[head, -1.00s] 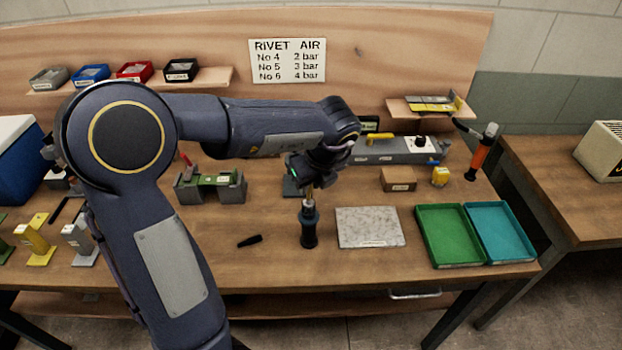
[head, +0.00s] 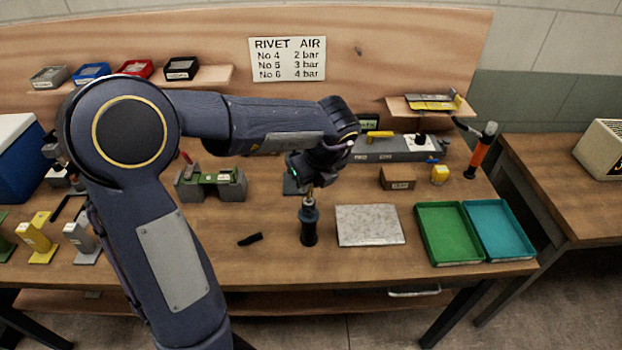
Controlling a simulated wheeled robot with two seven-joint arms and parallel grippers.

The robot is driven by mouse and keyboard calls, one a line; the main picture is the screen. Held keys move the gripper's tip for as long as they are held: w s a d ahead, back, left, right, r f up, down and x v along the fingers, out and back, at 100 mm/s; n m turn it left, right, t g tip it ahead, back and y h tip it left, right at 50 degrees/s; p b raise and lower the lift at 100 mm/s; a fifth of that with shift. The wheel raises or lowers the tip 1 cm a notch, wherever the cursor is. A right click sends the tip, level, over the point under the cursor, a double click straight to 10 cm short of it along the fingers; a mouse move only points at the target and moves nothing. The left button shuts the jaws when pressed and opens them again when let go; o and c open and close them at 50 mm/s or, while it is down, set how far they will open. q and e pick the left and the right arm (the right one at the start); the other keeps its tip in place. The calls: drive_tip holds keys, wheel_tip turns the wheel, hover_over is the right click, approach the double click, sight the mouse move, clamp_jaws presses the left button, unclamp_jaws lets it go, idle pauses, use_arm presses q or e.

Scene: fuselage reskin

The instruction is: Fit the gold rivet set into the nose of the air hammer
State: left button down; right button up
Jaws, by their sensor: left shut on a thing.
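My left gripper (head: 312,184) points down over the bench and is shut on the gold rivet set (head: 309,197), a small gold piece below its fingertips. Directly beneath stands an upright black tool with a blue collar, which looks like the air hammer (head: 309,229), nose up. The rivet set's lower end is at the top of this nose; I cannot tell how far in it sits, as the parts are small. My right gripper is not in view.
A grey plate (head: 369,225) lies just right of the tool, with green (head: 447,234) and teal (head: 499,231) trays beyond. A small black piece (head: 250,239) lies to the left. The bench front is clear.

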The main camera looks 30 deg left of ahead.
sight(310, 196)
use_arm(q)
drive_tip(key=shift+p, duration=0.35)
idle(0.5)
drive_tip(key=shift+f+b, duration=0.95)
drive_tip(key=shift+f, duration=1.05)
idle(0.3)
drive_tip(key=c, duration=1.2)
unclamp_jaws()
drive_tip(key=shift+r, duration=0.1)
drive_tip(key=p+v, duration=0.2)
drive_tip(key=shift+r+p, duration=0.25)
drive_tip(key=shift+p, duration=0.1)
drive_tip(key=shift+p+v, duration=0.45)
drive_tip(key=shift+v, duration=0.75)
